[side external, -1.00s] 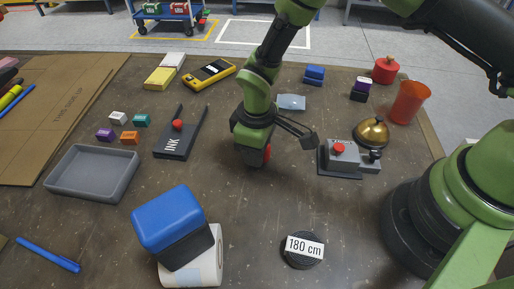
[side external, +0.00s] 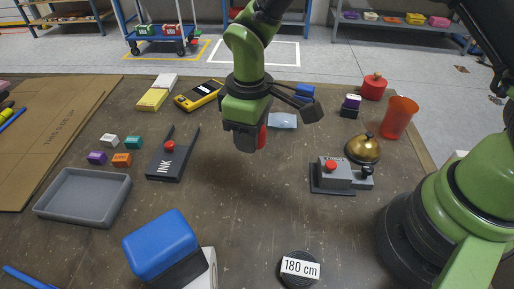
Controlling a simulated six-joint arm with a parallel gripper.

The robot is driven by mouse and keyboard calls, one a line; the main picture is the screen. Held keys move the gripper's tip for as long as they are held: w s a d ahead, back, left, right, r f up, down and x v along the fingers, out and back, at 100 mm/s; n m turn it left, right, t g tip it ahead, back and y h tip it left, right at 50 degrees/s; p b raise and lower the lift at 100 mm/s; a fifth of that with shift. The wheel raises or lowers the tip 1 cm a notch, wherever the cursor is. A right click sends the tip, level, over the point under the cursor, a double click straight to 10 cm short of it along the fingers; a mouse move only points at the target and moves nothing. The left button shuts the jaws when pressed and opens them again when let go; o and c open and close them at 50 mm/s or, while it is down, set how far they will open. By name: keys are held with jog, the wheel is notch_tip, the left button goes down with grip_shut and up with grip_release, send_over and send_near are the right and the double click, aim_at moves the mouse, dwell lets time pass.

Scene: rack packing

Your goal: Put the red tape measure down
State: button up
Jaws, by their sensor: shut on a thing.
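My gripper (side external: 247,140) is in the middle of the side external view, pointing down above the brown table. It is shut on the red tape measure (side external: 262,136). Only a red strip of the tape measure shows at the right side of the jaws; the rest is hidden by the gripper. It appears to be held above the tabletop, with bare table below.
Bare table (side external: 235,205) lies below and in front. A grey button box (side external: 336,176) and brass bell (side external: 362,149) are right. A "180 cm" disc (side external: 298,281) and blue-lidded box (side external: 158,243) are in front.

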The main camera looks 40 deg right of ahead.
jog(key=s+d+r+m, duration=0.2)
jog(key=d+r+m, duration=0.1)
jog(key=d, duration=0.4)
jog(key=s+d+r+m, duration=0.2)
jog(key=d+r+m, duration=0.1)
jog(key=d+r, duration=0.2)
jog(key=shift+d, duration=1.05)
jog(key=shift+r, duration=0.1)
jog(key=w+d+f+m, duration=0.4)
jog(key=w+d+m, duration=0.1)
jog(key=w, duration=0.2)
jog(key=w+d+f+m, duration=0.4)
jog(key=w, duration=0.3)
notch_tip(320, 180, down, 9)
jog(key=shift+w+d+f, duration=0.1)
jog(key=shift+f, duration=0.1)
